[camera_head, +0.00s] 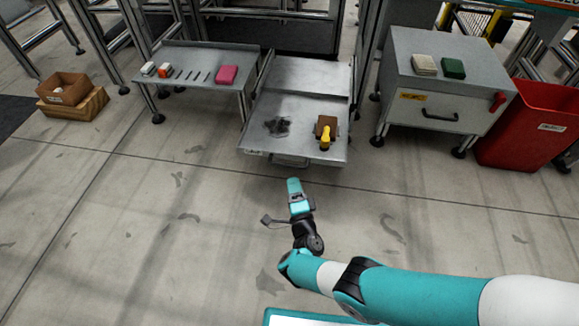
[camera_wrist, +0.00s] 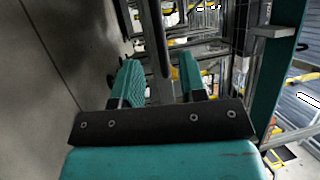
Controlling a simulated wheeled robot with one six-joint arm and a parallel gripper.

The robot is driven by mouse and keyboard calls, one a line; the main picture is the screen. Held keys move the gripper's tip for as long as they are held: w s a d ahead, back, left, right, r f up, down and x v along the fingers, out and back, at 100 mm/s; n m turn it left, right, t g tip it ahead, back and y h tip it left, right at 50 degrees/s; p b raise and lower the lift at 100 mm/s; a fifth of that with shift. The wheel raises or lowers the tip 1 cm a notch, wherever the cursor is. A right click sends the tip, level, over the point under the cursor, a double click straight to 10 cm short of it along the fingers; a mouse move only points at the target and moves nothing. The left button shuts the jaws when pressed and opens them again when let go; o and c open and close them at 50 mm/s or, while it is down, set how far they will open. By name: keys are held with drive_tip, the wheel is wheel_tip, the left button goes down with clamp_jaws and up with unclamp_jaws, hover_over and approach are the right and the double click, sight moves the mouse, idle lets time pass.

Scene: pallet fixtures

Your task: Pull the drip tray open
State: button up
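The drip tray (camera_head: 300,103) appears to be the flat grey metal tray in the middle of the head view, with a dark oily stain on it and a bar handle (camera_head: 290,161) on its front edge. A brown block with a yellow object (camera_head: 325,136) stands on its right side. My gripper (camera_head: 293,184) is in front of the tray, below the handle in the picture and apart from it. In the wrist view its two teal fingers (camera_wrist: 161,72) stand apart with nothing clearly held between them. I cannot make out the handle in the wrist view.
A low table (camera_head: 205,57) with a pink block and small parts stands left of the tray. A grey cabinet (camera_head: 450,65) with a drawer handle and a red bin (camera_head: 533,125) stand at the right. Cardboard boxes (camera_head: 80,105) lie far left. The floor in front is clear.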

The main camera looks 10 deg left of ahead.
drive_tip(key=v, duration=0.4)
drive_tip(key=shift+s+p, duration=0.15)
drive_tip(key=shift+p, duration=0.15)
drive_tip(key=shift+d, duration=0.1)
